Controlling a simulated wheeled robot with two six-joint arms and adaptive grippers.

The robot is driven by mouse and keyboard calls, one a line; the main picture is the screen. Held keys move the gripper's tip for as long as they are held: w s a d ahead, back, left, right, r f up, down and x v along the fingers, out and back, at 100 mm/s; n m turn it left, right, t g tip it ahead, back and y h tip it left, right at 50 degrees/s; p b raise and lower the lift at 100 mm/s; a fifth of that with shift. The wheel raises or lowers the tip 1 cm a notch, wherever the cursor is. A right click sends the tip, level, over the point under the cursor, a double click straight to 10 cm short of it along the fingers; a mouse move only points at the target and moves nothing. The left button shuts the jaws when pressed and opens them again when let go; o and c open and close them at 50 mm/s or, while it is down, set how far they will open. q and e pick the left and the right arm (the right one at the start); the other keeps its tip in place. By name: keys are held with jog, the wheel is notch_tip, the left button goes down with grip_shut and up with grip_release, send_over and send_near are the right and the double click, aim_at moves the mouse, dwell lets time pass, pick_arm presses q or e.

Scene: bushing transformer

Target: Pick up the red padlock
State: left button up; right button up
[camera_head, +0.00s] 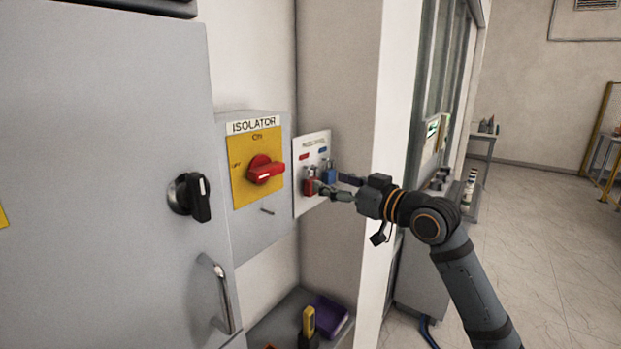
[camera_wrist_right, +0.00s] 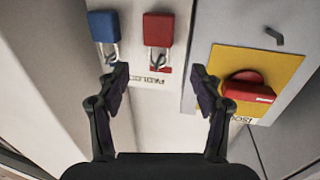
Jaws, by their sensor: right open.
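The red padlock (camera_head: 309,187) hangs on a white padlock board (camera_head: 298,209) on the wall, right of the isolator box. In the right wrist view the red padlock (camera_wrist_right: 158,30) shows upside down, ahead of and between the fingers. A blue padlock (camera_head: 329,173) hangs beside it; in the wrist view the blue padlock (camera_wrist_right: 103,26) lies beyond the finger on the left. My right gripper (camera_head: 327,190) is open, with its fingertips close to the board. In the wrist view my right gripper (camera_wrist_right: 161,72) has nothing between its fingers. My left gripper is not in view.
The isolator box (camera_head: 263,226) with a red rotary switch (camera_head: 265,170) stands just left of the board. A grey cabinet (camera_head: 95,180) with a handle fills the left. Below, a shelf holds a purple bin (camera_head: 330,314) and a yellow-black tool (camera_head: 308,322). Open floor lies right.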

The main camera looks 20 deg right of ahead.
aim_at(311, 179)
jog(key=p+x, duration=0.2)
jog(key=x, duration=0.1)
jog(key=p+x, duration=0.1)
jog(key=x, duration=0.1)
jog(key=shift+w+d+f+p, duration=0.1)
jog(key=shift+f+p, duration=0.2)
jog(key=shift+w+a+f, duration=0.25)
jog(key=shift+w, duration=0.15)
jog(key=shift+s+d, duration=0.15)
jog(key=shift+c, duration=1.7)
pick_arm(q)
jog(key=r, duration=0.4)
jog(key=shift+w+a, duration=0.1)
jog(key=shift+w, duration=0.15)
pick_arm(e)
jog(key=c, duration=1)
